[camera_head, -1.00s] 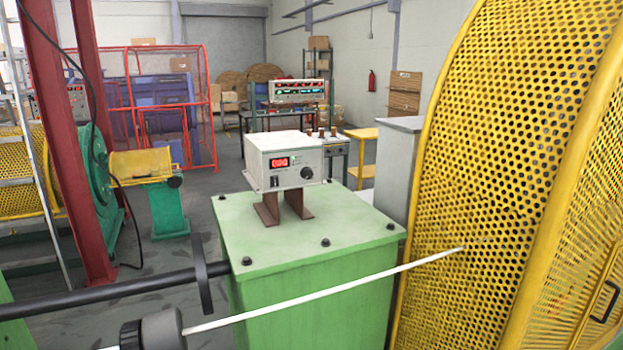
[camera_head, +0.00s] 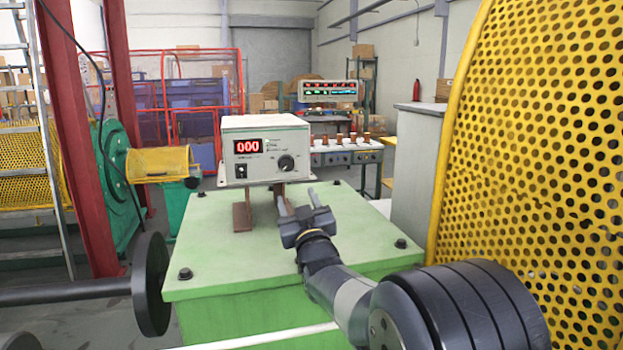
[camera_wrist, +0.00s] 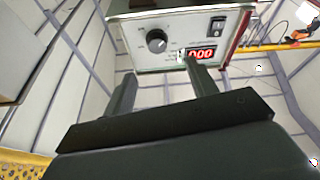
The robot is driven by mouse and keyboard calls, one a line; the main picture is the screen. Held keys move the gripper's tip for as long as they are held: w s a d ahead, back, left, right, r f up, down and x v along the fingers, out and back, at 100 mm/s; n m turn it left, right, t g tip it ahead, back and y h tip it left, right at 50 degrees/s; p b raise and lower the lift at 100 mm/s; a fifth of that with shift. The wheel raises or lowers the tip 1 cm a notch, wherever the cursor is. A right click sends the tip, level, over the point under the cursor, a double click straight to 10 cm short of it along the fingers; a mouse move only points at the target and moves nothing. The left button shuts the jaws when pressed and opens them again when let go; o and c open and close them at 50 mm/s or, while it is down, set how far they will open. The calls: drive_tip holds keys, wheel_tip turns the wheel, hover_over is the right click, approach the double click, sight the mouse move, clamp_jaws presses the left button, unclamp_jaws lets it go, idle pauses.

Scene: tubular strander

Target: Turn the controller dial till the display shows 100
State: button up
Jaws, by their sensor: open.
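The controller (camera_head: 265,148) is a pale box on brown brackets on top of a green cabinet. Its red display (camera_head: 248,147) reads 000. The black dial (camera_head: 286,163) is on the right of its front face, with a switch at lower left. My gripper (camera_head: 297,198) is open and empty, in front of and below the dial, apart from it. In the wrist view the controller (camera_wrist: 180,50) looks upside down, with the dial (camera_wrist: 156,41) between and beyond my two fingers. One fingertip overlaps the edge of the display (camera_wrist: 201,53) there.
The green cabinet top (camera_head: 205,245) has bolts at its corners. A yellow perforated guard (camera_head: 540,130) rises close on the right. A dark shaft with a disc (camera_head: 151,284) is at left. A white strand (camera_head: 270,338) crosses low in front. A red post (camera_head: 72,150) stands at left.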

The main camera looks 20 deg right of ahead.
sight(288, 166)
drive_tip(key=p+x, duration=0.1)
drive_tip(key=x, duration=0.2)
drive_tip(key=p+x, duration=0.1)
drive_tip(key=x, duration=0.3)
drive_tip(key=p+x, duration=0.1)
drive_tip(key=x, duration=0.3)
drive_tip(key=shift+w+d+r, duration=0.2)
drive_tip(key=shift+d+r, duration=0.1)
drive_tip(key=c, duration=1)
drive_tip(key=shift+f+b, duration=0.1)
drive_tip(key=shift+b, duration=0.2)
